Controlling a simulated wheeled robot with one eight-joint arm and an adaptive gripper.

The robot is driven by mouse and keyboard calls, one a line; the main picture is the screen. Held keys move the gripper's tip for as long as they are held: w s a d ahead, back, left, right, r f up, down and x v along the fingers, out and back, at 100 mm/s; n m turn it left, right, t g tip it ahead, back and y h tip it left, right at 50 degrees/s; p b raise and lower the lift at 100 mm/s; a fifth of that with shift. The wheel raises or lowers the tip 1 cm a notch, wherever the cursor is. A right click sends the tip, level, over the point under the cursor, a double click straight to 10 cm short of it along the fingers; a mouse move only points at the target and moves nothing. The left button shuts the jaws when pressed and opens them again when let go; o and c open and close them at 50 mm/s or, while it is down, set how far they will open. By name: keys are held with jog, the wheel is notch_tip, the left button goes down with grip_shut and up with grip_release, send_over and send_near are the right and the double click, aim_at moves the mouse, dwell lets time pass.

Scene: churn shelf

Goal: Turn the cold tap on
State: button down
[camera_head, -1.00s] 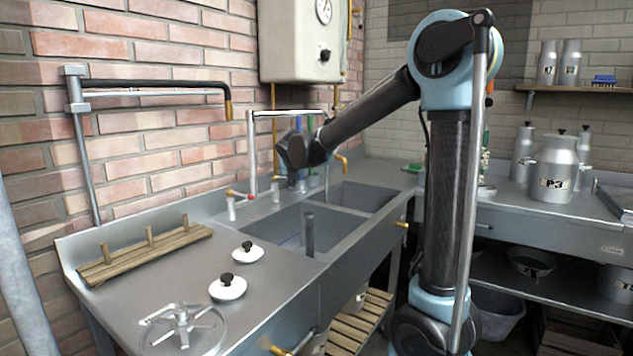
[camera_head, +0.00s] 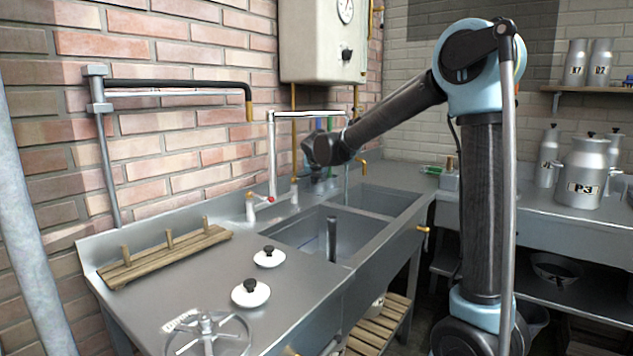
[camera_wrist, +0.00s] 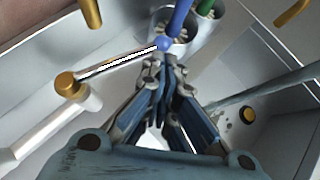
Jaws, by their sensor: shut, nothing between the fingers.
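In the wrist view the cold tap's lever is a thin silver rod (camera_wrist: 120,62) with a blue ball end (camera_wrist: 163,43), running from a brass cap (camera_wrist: 66,84) on a pale pillar. My gripper (camera_wrist: 170,72) is shut and empty, its fingertips right beside the blue ball; I cannot tell whether they touch. In the head view the white swan-neck spout (camera_head: 272,150) rises behind the sink (camera_head: 300,232), with a red-tipped lever (camera_head: 268,199) at left. My wrist hides the fingers and blue lever there. A thin grey streak (camera_wrist: 275,84) crosses the basin; I cannot tell if it is water.
Brass fittings (camera_wrist: 90,12) hang close by. White lids (camera_head: 250,293), a wooden rack (camera_head: 165,254) and a metal handwheel (camera_head: 208,335) occupy the counter at left.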

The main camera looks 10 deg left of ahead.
jog(key=shift+w, duration=0.1)
dwell(0.4)
jog(key=shift+s+d+f, duration=0.15)
jog(key=shift+s+d, duration=0.1)
jog(key=shift+d, duration=0.05)
jog(key=s+d, duration=0.2)
jog(key=d, duration=0.1)
jog(key=shift+s, duration=0.15)
jog(key=s+d+r, duration=0.4)
jog(key=d+r, duration=0.1)
jog(key=shift+d+r, duration=0.3)
jog(key=shift+r, duration=0.05)
